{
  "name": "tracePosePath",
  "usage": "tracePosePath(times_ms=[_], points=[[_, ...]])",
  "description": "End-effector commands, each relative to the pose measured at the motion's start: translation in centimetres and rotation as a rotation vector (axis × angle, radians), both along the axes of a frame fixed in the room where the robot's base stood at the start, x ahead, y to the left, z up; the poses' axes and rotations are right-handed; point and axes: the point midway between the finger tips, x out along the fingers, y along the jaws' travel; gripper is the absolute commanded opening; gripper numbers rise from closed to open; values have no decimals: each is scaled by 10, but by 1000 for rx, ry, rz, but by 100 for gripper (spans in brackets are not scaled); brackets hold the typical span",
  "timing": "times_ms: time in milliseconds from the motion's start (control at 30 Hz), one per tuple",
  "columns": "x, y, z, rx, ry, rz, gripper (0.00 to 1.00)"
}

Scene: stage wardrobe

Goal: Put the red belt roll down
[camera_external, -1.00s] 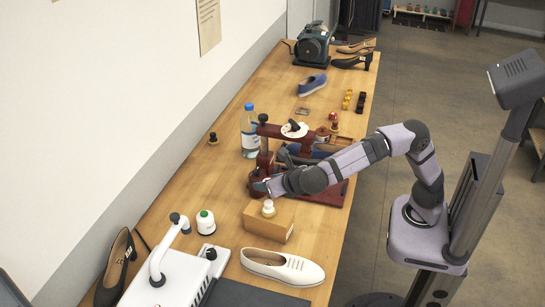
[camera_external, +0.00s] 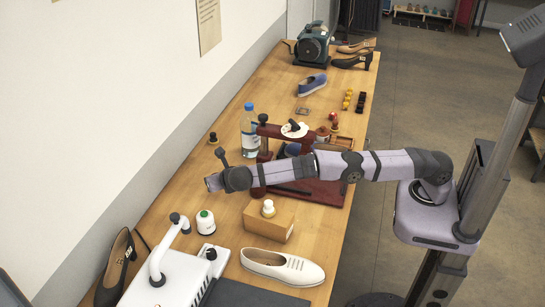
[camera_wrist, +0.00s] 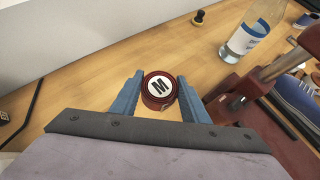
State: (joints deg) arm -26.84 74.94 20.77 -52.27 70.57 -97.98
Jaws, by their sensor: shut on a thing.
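The red belt roll (camera_wrist: 159,89) is a round dark-red roll with a white disc marked M on top. In the wrist view it sits between the two blue fingertips of my gripper (camera_wrist: 157,95), which is shut on it. In the external view my gripper (camera_external: 212,182) is over the left part of the workbench, and the roll is hidden there. I cannot tell whether the roll touches the wood.
A bottle (camera_external: 250,132) and a dark-red clamp stand (camera_external: 300,188) are to the right of my gripper. Bare wood (camera_wrist: 75,75) lies left of the roll.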

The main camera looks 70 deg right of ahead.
Motion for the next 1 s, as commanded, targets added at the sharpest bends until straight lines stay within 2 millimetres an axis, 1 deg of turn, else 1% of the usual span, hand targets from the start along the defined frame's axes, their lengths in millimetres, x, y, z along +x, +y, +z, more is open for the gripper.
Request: tracePosePath(times_ms=[33,200,433,567,667,1000], points=[[3,-4,-1,0,-1,-4,13],[7,-11,-9,-1,-2,-8,13],[8,-14,-12,-1,-3,-10,13],[8,-14,-18,-1,-4,-9,13],[8,-14,-26,-1,-4,-9,13],[8,-13,-65,-1,-4,-9,13]])
